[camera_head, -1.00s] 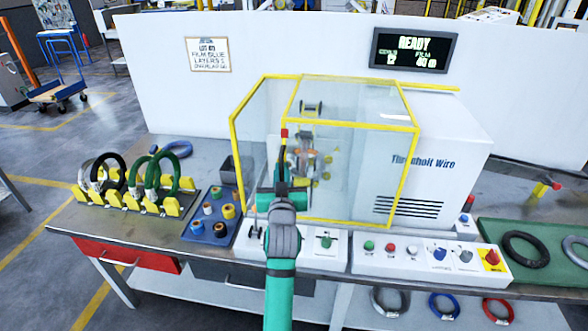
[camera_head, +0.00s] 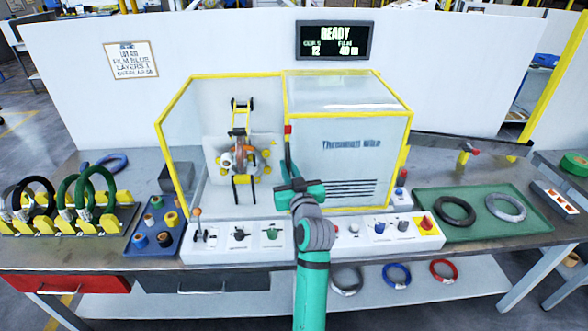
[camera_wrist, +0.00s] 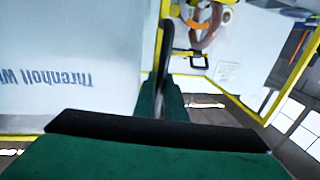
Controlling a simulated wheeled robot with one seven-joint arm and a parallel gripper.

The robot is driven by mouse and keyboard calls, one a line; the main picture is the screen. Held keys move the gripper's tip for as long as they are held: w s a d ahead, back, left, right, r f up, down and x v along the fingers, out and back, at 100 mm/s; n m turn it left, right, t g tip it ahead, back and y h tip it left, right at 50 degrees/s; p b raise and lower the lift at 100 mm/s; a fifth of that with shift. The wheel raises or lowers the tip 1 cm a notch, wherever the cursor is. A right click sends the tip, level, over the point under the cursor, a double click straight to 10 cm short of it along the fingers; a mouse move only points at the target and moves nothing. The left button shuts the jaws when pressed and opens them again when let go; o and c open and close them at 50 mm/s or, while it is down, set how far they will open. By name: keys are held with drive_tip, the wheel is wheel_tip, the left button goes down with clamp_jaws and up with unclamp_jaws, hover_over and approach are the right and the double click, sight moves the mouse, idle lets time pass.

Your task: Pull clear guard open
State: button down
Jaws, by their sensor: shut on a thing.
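The clear guard (camera_head: 349,107), a see-through box with yellow edges, stands over the right part of the machine, in front of the white housing. Its dark upright handle (camera_head: 287,150), red at the top, is at the guard's left edge. My gripper (camera_head: 290,184) is shut on this handle, which also shows between the green fingers (camera_wrist: 165,98) in the wrist view. The winding head (camera_head: 243,158), with an orange-brown ring and yellow rollers, stands uncovered left of the guard. My gripper hides the handle's lower part.
A fixed clear panel (camera_head: 178,135) with yellow edges stands left of the winding head. A control panel (camera_head: 336,241) with buttons and levers runs along the front. A spool tray (camera_head: 143,222) and coil rack are at left.

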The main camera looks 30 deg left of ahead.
drive_tip(key=shift+w+d+f, duration=0.1)
drive_tip(key=shift+w+d, duration=0.15)
drive_tip(key=shift+d, duration=0.2)
drive_tip(key=c, duration=1.8)
unclamp_jaws()
drive_tip(key=v, duration=1)
drive_tip(key=shift+s+d, duration=0.25)
drive_tip(key=shift+s, duration=0.05)
